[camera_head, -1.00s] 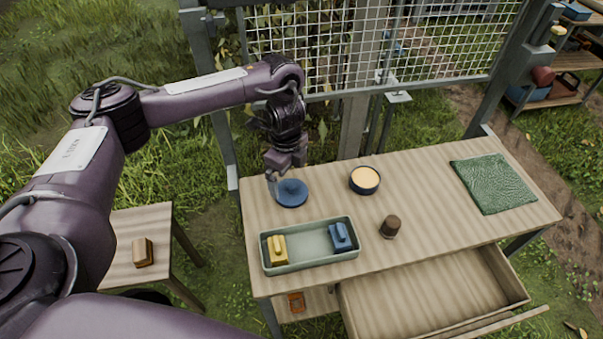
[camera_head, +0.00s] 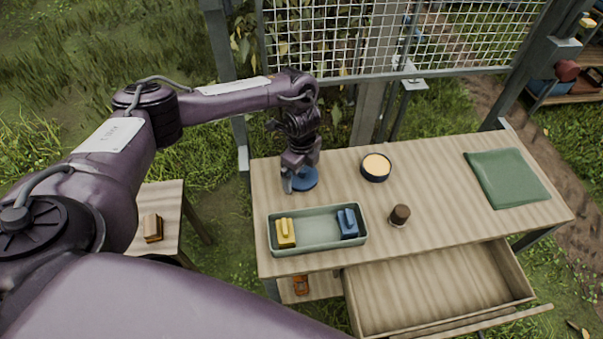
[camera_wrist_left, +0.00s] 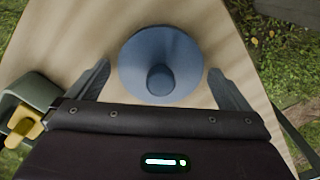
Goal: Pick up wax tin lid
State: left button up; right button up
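The wax tin lid is a blue round disc (camera_head: 305,179) with a knob on top. It lies on the wooden table near its left back corner, partly hidden by my left gripper (camera_head: 292,185) in the head view. In the left wrist view the lid (camera_wrist_left: 160,62) lies ahead of and between the two spread fingers of my left gripper (camera_wrist_left: 158,82). The fingers stand apart on either side of it, and nothing is held. The open wax tin (camera_head: 376,167), dark blue with pale yellow wax, stands to the right. My right gripper is not in view.
A pale green tray (camera_head: 318,246) holds a yellow brush (camera_head: 286,233) and a blue brush (camera_head: 348,224). A brown-topped jar (camera_head: 400,214) and a folded green cloth (camera_head: 507,178) are on the table. The drawer (camera_head: 440,290) is open at the front. A wire mesh panel (camera_head: 400,40) stands behind.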

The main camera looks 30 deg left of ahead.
pick_arm(q)
jog(key=c, duration=0.7)
jog(key=shift+c, duration=0.3)
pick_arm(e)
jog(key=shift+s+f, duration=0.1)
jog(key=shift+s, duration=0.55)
pick_arm(q)
jog(key=shift+r, duration=0.1)
